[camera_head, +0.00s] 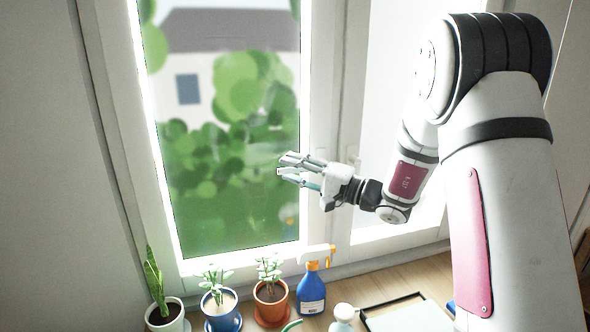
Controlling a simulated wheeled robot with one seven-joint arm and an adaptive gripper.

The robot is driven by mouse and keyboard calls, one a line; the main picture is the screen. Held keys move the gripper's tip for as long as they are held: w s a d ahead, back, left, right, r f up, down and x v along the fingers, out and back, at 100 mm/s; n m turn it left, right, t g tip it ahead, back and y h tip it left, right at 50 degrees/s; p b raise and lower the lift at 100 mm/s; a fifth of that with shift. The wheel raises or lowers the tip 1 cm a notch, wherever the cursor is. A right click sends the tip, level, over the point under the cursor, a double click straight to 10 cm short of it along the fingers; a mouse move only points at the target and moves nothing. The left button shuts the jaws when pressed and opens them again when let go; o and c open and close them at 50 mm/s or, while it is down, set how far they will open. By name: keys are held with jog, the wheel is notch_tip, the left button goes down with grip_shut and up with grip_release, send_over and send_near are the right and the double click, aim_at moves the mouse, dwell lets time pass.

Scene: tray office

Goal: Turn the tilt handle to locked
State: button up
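The window (313,90) has a white frame and a tall glass pane on the left, with a second pane behind my arm. My gripper (284,168) reaches in from the right, in front of the left pane's right edge. Its fingers point left and stand apart, with nothing seen between them.
Below the window, a wooden surface holds potted plants in a white pot (165,318), a blue pot (218,308) and a terracotta pot (270,303). A blue spray bottle (311,290), a small pale bottle (343,316) and a dark-edged tray (392,302) stand to the right.

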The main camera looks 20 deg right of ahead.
grip_shut()
